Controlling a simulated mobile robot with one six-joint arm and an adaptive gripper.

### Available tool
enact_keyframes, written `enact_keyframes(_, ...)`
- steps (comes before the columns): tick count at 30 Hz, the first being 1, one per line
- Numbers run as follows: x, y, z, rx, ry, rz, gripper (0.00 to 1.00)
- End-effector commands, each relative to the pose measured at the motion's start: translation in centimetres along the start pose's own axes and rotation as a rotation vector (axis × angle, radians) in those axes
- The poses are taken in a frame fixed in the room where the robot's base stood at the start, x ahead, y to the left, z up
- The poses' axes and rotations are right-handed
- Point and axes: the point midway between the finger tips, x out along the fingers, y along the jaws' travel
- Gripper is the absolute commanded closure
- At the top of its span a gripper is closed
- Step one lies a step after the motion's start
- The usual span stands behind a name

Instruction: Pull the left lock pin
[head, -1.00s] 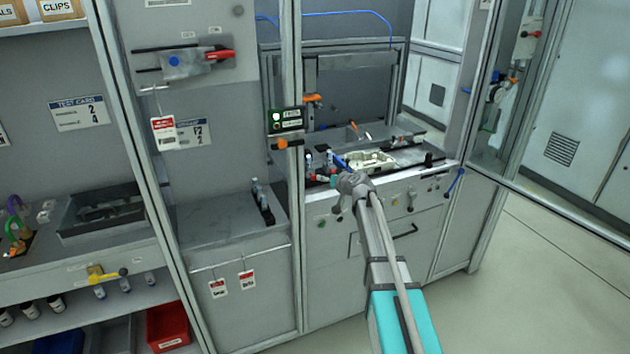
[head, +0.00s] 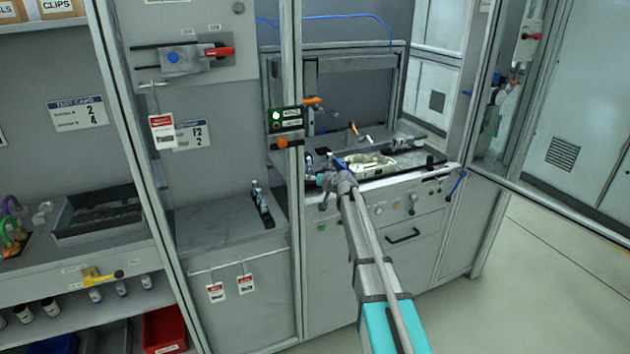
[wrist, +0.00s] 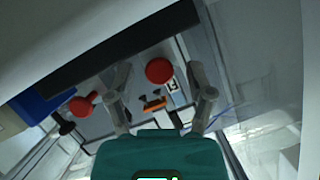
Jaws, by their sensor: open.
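My gripper (wrist: 159,84) is open in the wrist view, with one grey finger on each side. A red round knob (wrist: 159,70) shows between and beyond the fingertips, and I see no finger touching it. A second red knob (wrist: 80,106) on a short stem lies left of the left finger. I cannot tell which knob is the left lock pin. An orange part (wrist: 153,103) shows between the fingers on a grey panel.
A pale fixture (head: 368,164) lies on the workstation deck behind my wrist. A frame post with a green-lit box (head: 286,119) and an orange knob (head: 287,143) stands to the left. A blue part (wrist: 38,103) is at the wrist view's left. The floor at right is clear.

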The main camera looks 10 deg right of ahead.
Motion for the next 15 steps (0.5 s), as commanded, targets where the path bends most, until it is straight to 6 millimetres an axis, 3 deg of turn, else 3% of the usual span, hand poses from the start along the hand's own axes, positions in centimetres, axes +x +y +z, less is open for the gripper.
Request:
enact_keyframes(2, -0.01, -0.01, 0.0, 0.0, 0.0, 0.0, 0.35)
enact_keyframes(12, -0.01, -0.01, 0.01, 0.0, 0.0, 0.0, 0.99)
enact_keyframes(15, -0.01, -0.01, 0.0, 0.0, 0.0, 0.0, 1.0)
